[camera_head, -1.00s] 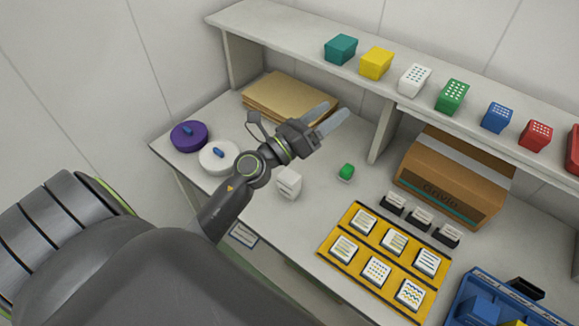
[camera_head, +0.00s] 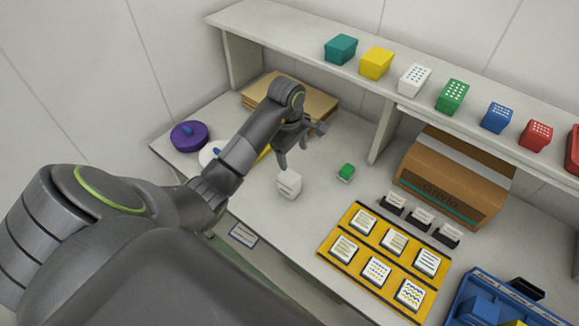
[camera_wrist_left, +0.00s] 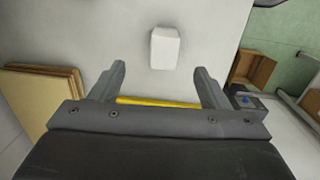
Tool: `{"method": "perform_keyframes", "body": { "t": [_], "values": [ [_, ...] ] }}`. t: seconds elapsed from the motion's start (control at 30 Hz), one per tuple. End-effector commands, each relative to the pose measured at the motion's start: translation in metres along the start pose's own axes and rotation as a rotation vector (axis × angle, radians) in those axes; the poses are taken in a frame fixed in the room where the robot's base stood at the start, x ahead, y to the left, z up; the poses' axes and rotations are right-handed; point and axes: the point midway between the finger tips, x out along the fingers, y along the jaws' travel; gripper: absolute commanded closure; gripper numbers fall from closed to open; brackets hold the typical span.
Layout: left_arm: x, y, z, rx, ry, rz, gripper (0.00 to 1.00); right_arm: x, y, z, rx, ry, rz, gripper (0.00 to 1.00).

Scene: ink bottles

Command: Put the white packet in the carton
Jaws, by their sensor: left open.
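The white packet (camera_head: 289,184) stands upright on the grey tabletop, left of a small green block. It also shows in the left wrist view (camera_wrist_left: 165,47), beyond the fingertips. My left gripper (camera_head: 300,144) is open, behind and above the packet, and does not touch it. In the left wrist view its two fingers (camera_wrist_left: 160,72) are spread with nothing held. The brown carton (camera_head: 447,187) stands on the table at the right, under the shelf. My right gripper is not in view.
The green block (camera_head: 346,172) lies between packet and carton. A yellow board (camera_head: 338,252) with several cards lies in front. Folders (camera_head: 325,101) lie behind my gripper. A purple round container (camera_head: 187,136) is at left. The shelf (camera_head: 300,42) carries several coloured boxes.

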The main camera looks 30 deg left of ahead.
Motion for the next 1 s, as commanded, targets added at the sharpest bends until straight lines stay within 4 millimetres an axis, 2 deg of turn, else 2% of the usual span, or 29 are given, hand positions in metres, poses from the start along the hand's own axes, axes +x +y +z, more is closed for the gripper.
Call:
{"method": "perform_keyframes", "body": {
  "t": [0.1, 0.27, 1.0],
  "values": [
    [-0.004, -0.005, -0.01, 0.005, 0.047, -0.053, 0.3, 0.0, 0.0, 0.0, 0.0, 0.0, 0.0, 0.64],
    [0.002, -0.007, -0.013, 0.005, 0.057, -0.067, 0.3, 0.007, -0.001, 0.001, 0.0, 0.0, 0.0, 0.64],
    [0.082, -0.011, -0.016, 0.005, 0.054, -0.063, 0.3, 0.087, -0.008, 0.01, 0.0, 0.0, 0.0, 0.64]
  ]
}}
